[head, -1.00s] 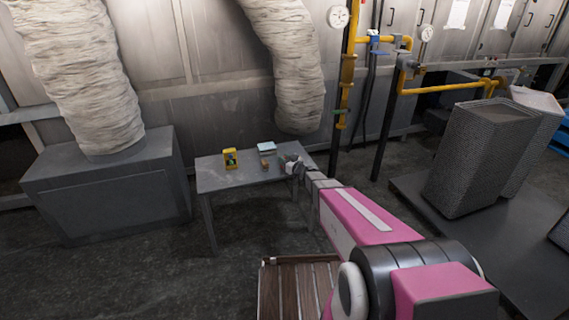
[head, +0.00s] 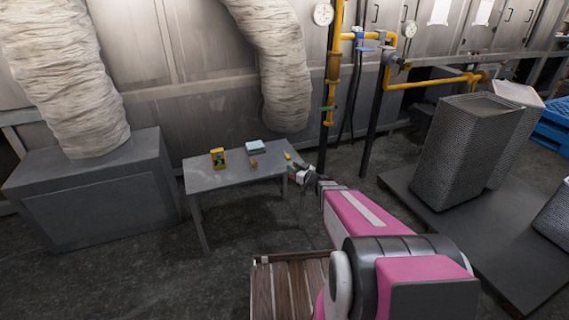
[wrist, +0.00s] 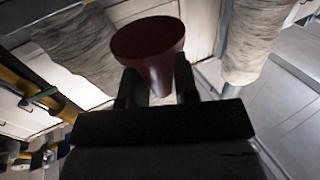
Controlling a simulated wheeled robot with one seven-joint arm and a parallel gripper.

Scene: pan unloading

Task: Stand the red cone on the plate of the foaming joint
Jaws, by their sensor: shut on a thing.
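The red cone (wrist: 150,45) shows dark red in the wrist view, its wide round end away from my gripper and its narrow part between the two fingers. My gripper (wrist: 157,90) is shut on this narrow part. In the head view my gripper (head: 297,174) is just off the right end of the grey table; the cone is too small to make out there. I cannot identify the plate of the foaming joint in either view.
On the table (head: 212,179) stand a yellow box (head: 218,158), a pale blue block (head: 257,147), a small brown thing (head: 253,163) and a small yellow thing (head: 287,155). A slatted wooden surface (head: 290,285) lies in front. Tall grey stacks (head: 470,150) stand on a dark platform at right.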

